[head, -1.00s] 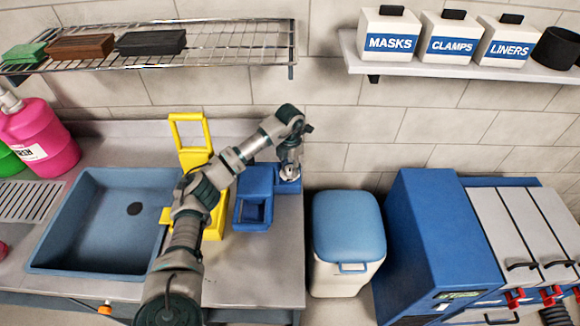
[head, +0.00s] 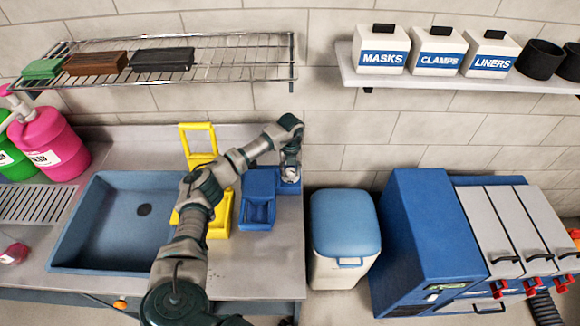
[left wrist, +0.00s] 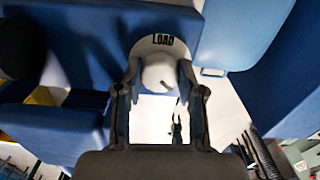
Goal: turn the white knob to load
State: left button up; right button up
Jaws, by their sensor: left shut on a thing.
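The white knob (left wrist: 158,74) shows in the left wrist view, on a pale round plate with the word LOAD (left wrist: 163,40) above it. A short dark mark is on the knob's lower right face; it does not point at the word. My left gripper (left wrist: 160,80) is shut on the knob, one finger on each side. In the head view my left gripper (head: 290,174) is at the right part of the blue device (head: 259,190) on the counter, and hides most of the knob. My right gripper is not in view.
A yellow holder (head: 199,140) stands left of the blue device, behind my left arm. A blue sink (head: 110,225) lies further left. A bin with a blue lid (head: 344,222) and a blue cabinet (head: 425,235) stand to the right. Bare counter (head: 255,265) lies in front.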

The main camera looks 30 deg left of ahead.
pick_arm(q)
jog(key=n+p, duration=0.3)
jog(key=n, duration=0.1)
jog(key=shift+s+n, duration=0.1)
jog(key=shift+n, duration=0.2)
jog(key=n+p, duration=0.2)
jog(key=n, duration=0.1)
jog(key=shift+n+p, duration=0.3)
jog(key=shift+n, duration=0.1)
jog(key=n+p, duration=0.2)
jog(key=n, duration=0.1)
jog(key=shift+n+p, duration=0.3)
jog(key=n+p, duration=0.3)
jog(key=n, duration=0.1)
jog(key=shift+d+r, duration=0.1)
jog(key=n+p, duration=0.2)
jog(key=n, duration=0.1)
jog(key=shift+n+p, duration=0.6)
jog(key=shift+n, duration=0.4)
jog(key=shift+f+n, duration=0.2)
jog(key=shift+n, duration=2.3)
jog(key=shift+r, duration=0.1)
